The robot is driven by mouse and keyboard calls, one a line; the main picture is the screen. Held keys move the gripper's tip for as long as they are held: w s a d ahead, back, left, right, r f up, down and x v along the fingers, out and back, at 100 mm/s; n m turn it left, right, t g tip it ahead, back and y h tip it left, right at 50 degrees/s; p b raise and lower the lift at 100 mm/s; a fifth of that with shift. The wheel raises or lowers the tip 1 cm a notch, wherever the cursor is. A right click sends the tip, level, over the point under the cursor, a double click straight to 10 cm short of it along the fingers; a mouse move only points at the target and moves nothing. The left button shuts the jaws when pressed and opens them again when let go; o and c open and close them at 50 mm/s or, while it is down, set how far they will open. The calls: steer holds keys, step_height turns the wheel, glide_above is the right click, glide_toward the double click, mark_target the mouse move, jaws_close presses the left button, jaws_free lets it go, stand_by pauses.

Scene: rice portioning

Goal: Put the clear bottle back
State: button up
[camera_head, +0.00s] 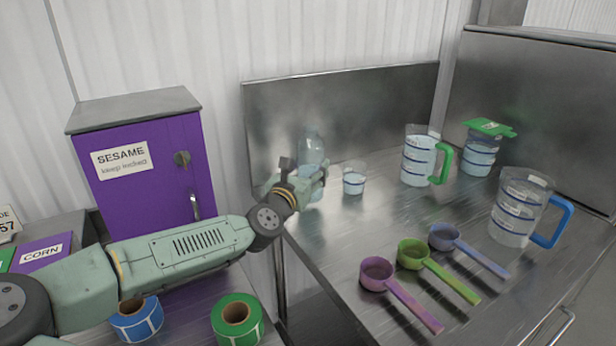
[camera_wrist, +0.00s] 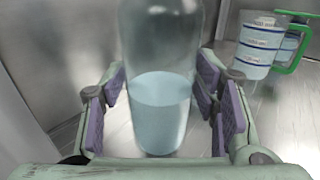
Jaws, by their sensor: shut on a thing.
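The clear bottle (camera_wrist: 162,55) stands between the purple-padded fingers of my gripper (camera_wrist: 160,105) in the wrist view, with pale blue liquid in its lower part. In the head view the clear bottle (camera_head: 312,148) is upright at the back left of the steel table (camera_head: 350,235). My gripper (camera_head: 305,183) is shut on it, and the fingers hide its lower part. I cannot tell whether its base touches the table.
A small clear cup (camera_head: 353,180) stands just right of my gripper. A green-handled jug (camera_head: 418,160), a green-lidded container (camera_head: 480,155) and a blue-handled jug (camera_head: 520,210) stand further right. Purple (camera_head: 377,274), green (camera_head: 412,254) and blue (camera_head: 444,236) scoops lie in front. A steel backsplash (camera_head: 340,110) rises behind.

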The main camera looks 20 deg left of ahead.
steer(key=shift+f, duration=1)
steer(key=shift+f, duration=0.25)
steer(key=o, duration=1.5)
steer(key=shift+o, duration=0.2)
steer(key=shift+r, duration=0.15)
steer(key=shift+r, duration=0.1)
steer(key=s+a+b, duration=0.1)
steer(key=s+b, duration=0.3)
steer(key=s, duration=0.8)
steer(key=shift+a+b, duration=0.15)
steer(key=shift+b, duration=0.15)
